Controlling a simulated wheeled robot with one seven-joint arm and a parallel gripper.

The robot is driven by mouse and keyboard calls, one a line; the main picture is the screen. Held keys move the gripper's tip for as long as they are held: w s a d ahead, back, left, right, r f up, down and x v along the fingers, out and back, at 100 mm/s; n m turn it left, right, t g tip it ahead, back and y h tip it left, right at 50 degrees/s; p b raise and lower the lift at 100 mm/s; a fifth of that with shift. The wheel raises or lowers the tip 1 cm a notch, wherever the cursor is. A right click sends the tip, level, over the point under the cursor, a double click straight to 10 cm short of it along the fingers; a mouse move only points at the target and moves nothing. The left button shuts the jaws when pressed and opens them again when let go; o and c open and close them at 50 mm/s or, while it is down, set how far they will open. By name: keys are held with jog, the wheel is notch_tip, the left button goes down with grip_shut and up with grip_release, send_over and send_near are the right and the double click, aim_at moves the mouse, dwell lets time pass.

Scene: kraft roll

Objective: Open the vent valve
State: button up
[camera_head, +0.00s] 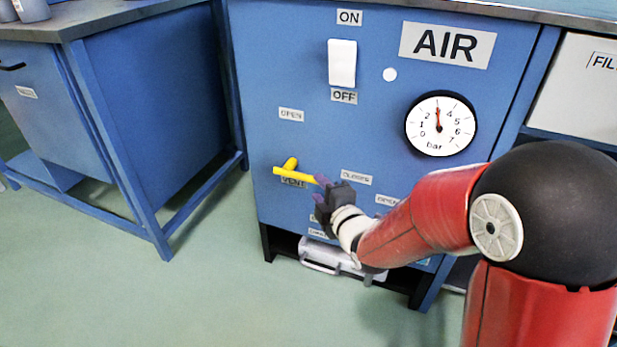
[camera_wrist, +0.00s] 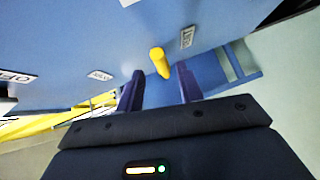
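The yellow vent valve handle (camera_head: 294,175) is on the blue panel, over a partly covered label that seems to read VENT. It lies nearly level, its lever pointing right toward the CLOSED label (camera_head: 356,177). The OPEN label (camera_head: 291,114) is above it. My gripper (camera_head: 321,188) is at the lever's right end; whether it touches cannot be told. In the wrist view, my gripper (camera_wrist: 160,86) has its two dark purple fingers apart. A yellow valve part (camera_wrist: 160,62) shows beyond and between the fingertips, not visibly clamped.
Above are a white ON/OFF switch (camera_head: 342,63) and a pressure gauge (camera_head: 440,124), its needle near 3. More labels lie right of and below my gripper, partly hidden by my arm. A blue bench (camera_head: 150,90) stands at left, with clear green floor in front.

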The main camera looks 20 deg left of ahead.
aim_at(313, 182)
jog(key=x, duration=0.6)
jog(key=shift+c, duration=0.5)
jog(key=shift+d, duration=0.1)
grip_shut()
